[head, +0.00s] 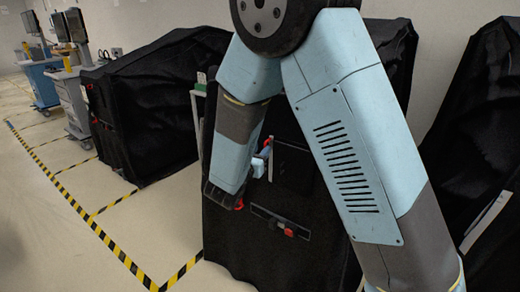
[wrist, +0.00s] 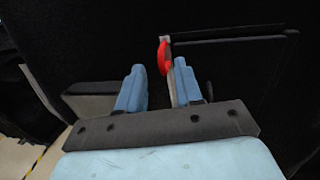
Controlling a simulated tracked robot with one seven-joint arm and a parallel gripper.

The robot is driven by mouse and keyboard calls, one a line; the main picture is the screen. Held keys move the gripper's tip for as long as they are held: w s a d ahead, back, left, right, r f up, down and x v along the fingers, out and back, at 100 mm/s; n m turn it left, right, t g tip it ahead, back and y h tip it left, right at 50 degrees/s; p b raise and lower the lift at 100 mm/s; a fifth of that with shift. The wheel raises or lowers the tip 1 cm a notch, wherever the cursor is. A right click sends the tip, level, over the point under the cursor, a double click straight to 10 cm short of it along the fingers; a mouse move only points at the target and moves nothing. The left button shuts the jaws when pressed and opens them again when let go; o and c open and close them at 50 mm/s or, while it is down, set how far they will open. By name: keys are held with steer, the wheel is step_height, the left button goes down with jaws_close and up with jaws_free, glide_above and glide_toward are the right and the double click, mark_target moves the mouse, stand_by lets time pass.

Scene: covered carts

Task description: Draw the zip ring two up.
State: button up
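A red zip ring (wrist: 163,57) shows in the wrist view against the black cloth cover. It sits at the top of a thin grey strip, just left of my right fingertip. My gripper (wrist: 158,85) is open, with a clear gap between its two blue fingers. The ring is ahead of this gap, nearer the right finger; I cannot tell whether they touch. In the head view my gripper (head: 262,160) is at the front of a black covered cart (head: 300,255), with a bit of red by the fingertips. Lower on this cart is another red piece (head: 288,232) on a dark strip.
Another black covered cart (head: 160,100) stands to the left, and one more (head: 485,130) to the right. Wheeled carts with screens (head: 72,95) stand at the far left. Yellow-black tape (head: 85,215) marks the floor, which is clear at the left.

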steer(key=v, duration=1.1)
steer(key=s+d+r+m+g+h, duration=0.15)
steer(key=d+m+g, duration=0.3)
steer(key=d, duration=0.45)
steer(key=s+d+r+m+g+h, duration=0.1)
steer(key=s+d+r+m+g, duration=0.2)
steer(key=d+m, duration=0.4)
steer(key=s+d+r+m+g+h, duration=0.1)
steer(key=d+r+m+g, duration=0.3)
steer(key=d, duration=0.6)
steer(key=s+d+r+m+y, duration=0.2)
steer(key=s+m+y, duration=0.3)
steer(key=m, duration=0.3)
steer(key=s+d+r+m+y, duration=0.2)
steer(key=s+r+m+y, duration=0.2)
steer(key=s+m, duration=0.4)
steer(key=shift+s+r+y, duration=0.25)
steer(key=shift+s+y, duration=0.05)
steer(key=shift+y, duration=0.35)
